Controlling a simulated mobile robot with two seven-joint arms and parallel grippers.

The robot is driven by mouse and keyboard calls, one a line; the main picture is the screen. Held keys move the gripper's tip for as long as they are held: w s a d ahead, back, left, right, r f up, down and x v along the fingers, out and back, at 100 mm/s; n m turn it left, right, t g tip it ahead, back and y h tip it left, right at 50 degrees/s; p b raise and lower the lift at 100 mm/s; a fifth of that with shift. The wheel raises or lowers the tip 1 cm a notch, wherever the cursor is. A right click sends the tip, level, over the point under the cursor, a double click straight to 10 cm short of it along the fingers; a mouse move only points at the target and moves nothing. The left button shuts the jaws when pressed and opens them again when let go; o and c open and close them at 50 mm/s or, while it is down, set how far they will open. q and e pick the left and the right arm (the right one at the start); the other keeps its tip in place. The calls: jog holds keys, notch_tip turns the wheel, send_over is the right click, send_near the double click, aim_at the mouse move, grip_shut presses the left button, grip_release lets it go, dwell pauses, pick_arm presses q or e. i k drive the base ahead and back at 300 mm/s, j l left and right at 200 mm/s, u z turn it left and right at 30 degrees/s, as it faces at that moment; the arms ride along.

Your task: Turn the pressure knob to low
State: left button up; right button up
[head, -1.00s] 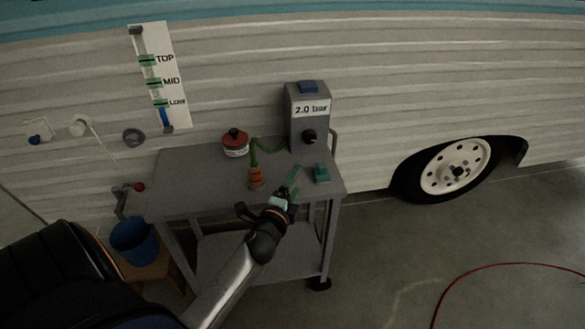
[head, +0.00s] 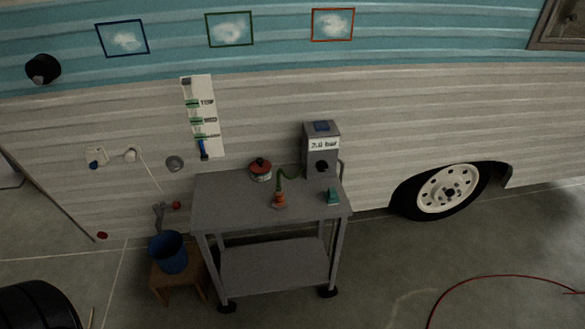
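A grey pump-like box (head: 321,130) stands at the back right of the grey cart. Its front carries a white label (head: 324,144) that seems to read 2.0 bar. Below the label is a round black knob (head: 322,167), likely the pressure knob. The knob's pointer and any low mark are too small to make out. A blue patch is on the box's top. Neither of my grippers is in the head view, and nothing touches the knob.
The cart (head: 235,212) holds a red-lidded jar (head: 260,170), an orange fitting (head: 279,199) with a green hose, and a teal block (head: 333,196). A blue bucket (head: 168,253) sits on a wooden stool left of the cart. A red hose (head: 480,279) lies right.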

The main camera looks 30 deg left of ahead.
aim_at(322, 166)
jog(key=i+u, duration=0.2)
jog(key=u, duration=1.25)
jog(key=i+l+u, duration=0.1)
jog(key=l+u, duration=0.65)
jog(key=u, duration=0.15)
jog(key=l+u, duration=0.25)
jog(key=l, duration=0.2)
jog(key=l+u, duration=0.25)
jog(key=l, duration=0.2)
jog(key=l+u, duration=0.2)
jog(key=l, duration=0.75)
jog(key=k, duration=0.05)
